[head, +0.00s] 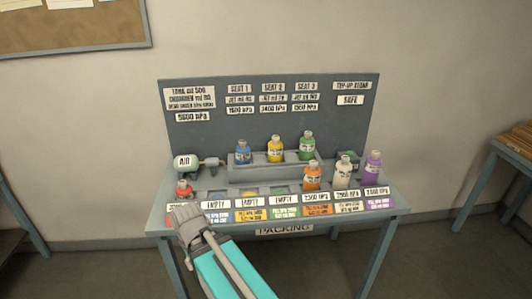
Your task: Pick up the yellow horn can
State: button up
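The yellow can (275,151) stands upright in the middle of the raised rack (240,174) at the back of the bench. A blue can (243,153) is to its left and a green can (307,147) to its right. My gripper (184,212) is over the bench's front left part, well to the left and in front of the yellow can and apart from it. Its fingers are small and seen from behind, so I cannot tell whether they are open or shut.
A red can (184,190) stands just beyond my gripper. An orange can (312,178), a cream can (343,170) and a purple can (373,167) stand at the right. Slots marked EMPTY lie in front of the rack.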

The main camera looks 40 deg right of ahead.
aim_at(275, 147)
jog(key=u, duration=0.1)
jog(key=k, duration=1.05)
jog(key=z, duration=0.55)
jog(key=i, duration=1.1)
